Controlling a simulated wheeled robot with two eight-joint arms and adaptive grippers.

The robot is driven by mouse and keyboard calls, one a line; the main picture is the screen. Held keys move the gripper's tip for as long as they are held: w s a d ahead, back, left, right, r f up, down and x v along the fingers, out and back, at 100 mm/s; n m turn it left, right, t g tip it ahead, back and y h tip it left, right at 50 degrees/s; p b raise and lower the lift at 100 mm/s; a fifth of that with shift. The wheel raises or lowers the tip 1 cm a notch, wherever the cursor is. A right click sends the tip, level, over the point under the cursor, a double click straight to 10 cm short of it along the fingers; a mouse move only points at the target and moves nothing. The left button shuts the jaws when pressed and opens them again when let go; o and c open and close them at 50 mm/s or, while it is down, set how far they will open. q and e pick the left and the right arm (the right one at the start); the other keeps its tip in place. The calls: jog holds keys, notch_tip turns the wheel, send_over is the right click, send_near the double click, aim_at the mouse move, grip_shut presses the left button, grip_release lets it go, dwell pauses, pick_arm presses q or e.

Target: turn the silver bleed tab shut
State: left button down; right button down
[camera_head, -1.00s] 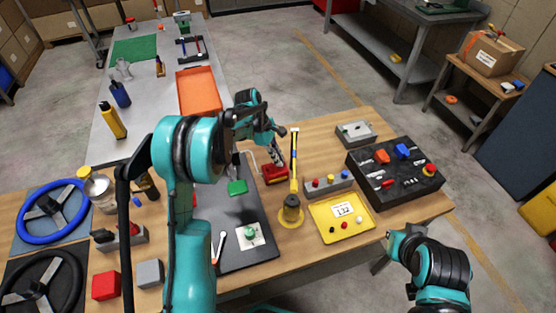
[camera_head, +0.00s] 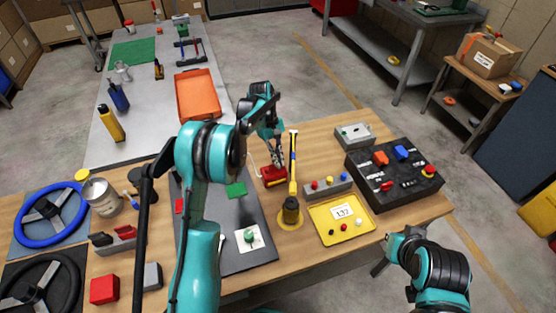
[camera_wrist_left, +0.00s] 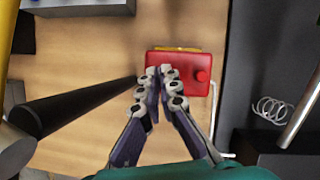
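The red box (camera_head: 274,176) stands on the wooden bench, behind the yellow-and-black lever. In the left wrist view the red box (camera_wrist_left: 181,74) has a round red knob at its right and a yellow strip along its top edge. My left gripper (camera_head: 278,164) points down over the box. In the wrist view my left gripper (camera_wrist_left: 163,72) has its fingertips together over the box's left part; whether they touch it, I cannot tell. I cannot make out the silver bleed tab; the fingertips may hide it. My right gripper does not show, only the right arm.
The lever (camera_head: 293,165) rises close to the right of the left gripper. A button strip (camera_head: 328,188), a yellow tray (camera_head: 343,226) and a black panel (camera_head: 397,172) lie further right. A dark mat (camera_head: 250,205) lies to the left. A white wire (camera_wrist_left: 216,108) runs beside the box.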

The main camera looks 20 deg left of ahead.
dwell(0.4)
pick_arm(q)
jog(key=c, duration=1.8)
grip_release()
jog(key=v, duration=1.2)
jog(key=shift+o, duration=0.4)
